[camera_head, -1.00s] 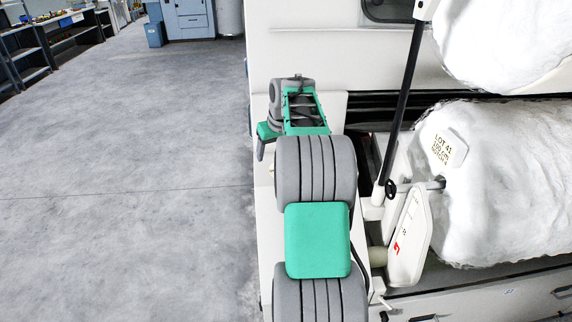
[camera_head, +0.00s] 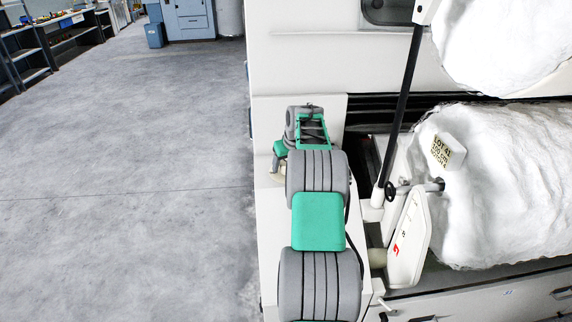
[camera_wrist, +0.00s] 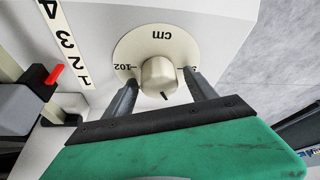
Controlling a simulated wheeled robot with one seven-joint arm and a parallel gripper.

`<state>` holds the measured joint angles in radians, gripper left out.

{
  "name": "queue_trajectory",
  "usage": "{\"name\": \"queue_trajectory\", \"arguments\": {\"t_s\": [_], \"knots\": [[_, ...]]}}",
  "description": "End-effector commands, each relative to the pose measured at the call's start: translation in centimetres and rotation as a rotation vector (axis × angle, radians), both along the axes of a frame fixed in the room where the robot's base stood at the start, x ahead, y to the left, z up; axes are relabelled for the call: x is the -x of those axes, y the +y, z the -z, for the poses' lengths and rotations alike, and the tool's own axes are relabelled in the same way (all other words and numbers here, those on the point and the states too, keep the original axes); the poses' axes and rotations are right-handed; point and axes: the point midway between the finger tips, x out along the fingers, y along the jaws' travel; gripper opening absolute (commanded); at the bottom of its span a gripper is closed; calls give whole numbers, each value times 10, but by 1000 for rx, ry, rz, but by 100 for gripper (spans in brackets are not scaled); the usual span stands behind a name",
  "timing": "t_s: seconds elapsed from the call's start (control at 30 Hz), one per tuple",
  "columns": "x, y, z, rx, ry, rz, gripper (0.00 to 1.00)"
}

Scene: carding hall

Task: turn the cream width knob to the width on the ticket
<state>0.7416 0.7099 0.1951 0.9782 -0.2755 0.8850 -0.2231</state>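The cream width knob (camera_wrist: 159,75) sits on a round cream dial plate (camera_wrist: 150,40) marked "cm" in the wrist view. A "102" shows at the plate's left; a mark at the right is partly hidden by a finger. A short black pointer line on the knob points toward the bottom of the picture. My gripper (camera_wrist: 160,82) is open, one finger on each side of the knob, with a gap visible at least on the left. In the head view, the ticket (camera_head: 447,152) hangs against a white roll; it reads "LOT 41" and seemingly "100 cm", with a blurred third line.
A strip numbered 1 to 4 (camera_wrist: 65,40) and a dark block with a red pointer (camera_wrist: 54,73) lie left of the dial. In the head view, a black rod (camera_head: 402,110) and a white lever plate (camera_head: 408,240) stand right of my arm. The floor at left is clear.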

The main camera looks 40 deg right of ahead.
Motion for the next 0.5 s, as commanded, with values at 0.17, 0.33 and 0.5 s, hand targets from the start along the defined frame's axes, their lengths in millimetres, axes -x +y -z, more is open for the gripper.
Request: {"name": "queue_trajectory", "arguments": {"t_s": [0.17,0.33,0.5], "knots": [[0,0,0,0,0,0,50],[0,0,0,0,0,0,36],[0,0,0,0,0,0,22]]}}
